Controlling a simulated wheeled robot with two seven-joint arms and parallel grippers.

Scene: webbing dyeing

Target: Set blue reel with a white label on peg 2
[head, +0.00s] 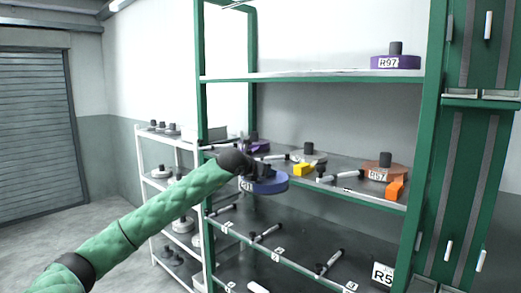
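The blue reel (270,186) hangs level in front of the green rack's middle shelf, with a white label (246,184) on its left side. My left gripper (262,173), at the end of the green-sleeved arm, is over the reel's top and appears shut on its hub; the fingers are small and dark. Dark pegs lie on the lower shelf: a left one (222,210), a middle one (267,233) and a right one (329,263). Small white number tags sit on that shelf's edge, too small to read surely. My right gripper is not in view.
Another purple reel (396,62) stands above. A green post (432,130) bounds the right; a white rack (145,185) stands left.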

